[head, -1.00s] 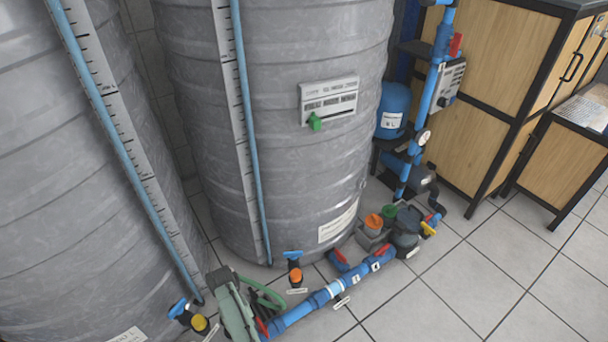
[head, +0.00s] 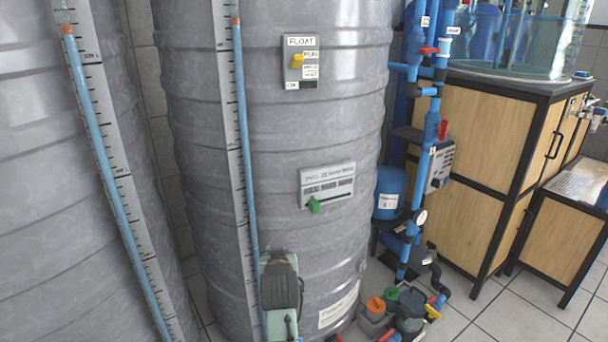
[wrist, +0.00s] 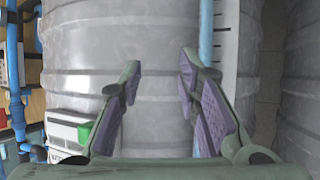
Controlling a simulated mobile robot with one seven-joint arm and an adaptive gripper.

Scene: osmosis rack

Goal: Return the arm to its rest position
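My arm (head: 281,295) shows as a grey-green link at the bottom of the head view, in front of the middle grey tank (head: 290,130). In the wrist view my gripper (wrist: 159,66) has its two purple-padded fingers apart with nothing between them. The ribbed grey tank wall (wrist: 160,28) lies beyond the fingertips. From these frames I cannot tell whether the fingers touch it. The fingertips cannot be made out in the head view.
A float switch box (head: 301,62) and a panel with a green lever (head: 327,185) are on the tank. Blue pipes (head: 432,130) and a wooden cabinet (head: 480,150) stand at right. Valves (head: 376,306) sit low on the floor. Tiled floor (head: 525,310) is open at lower right.

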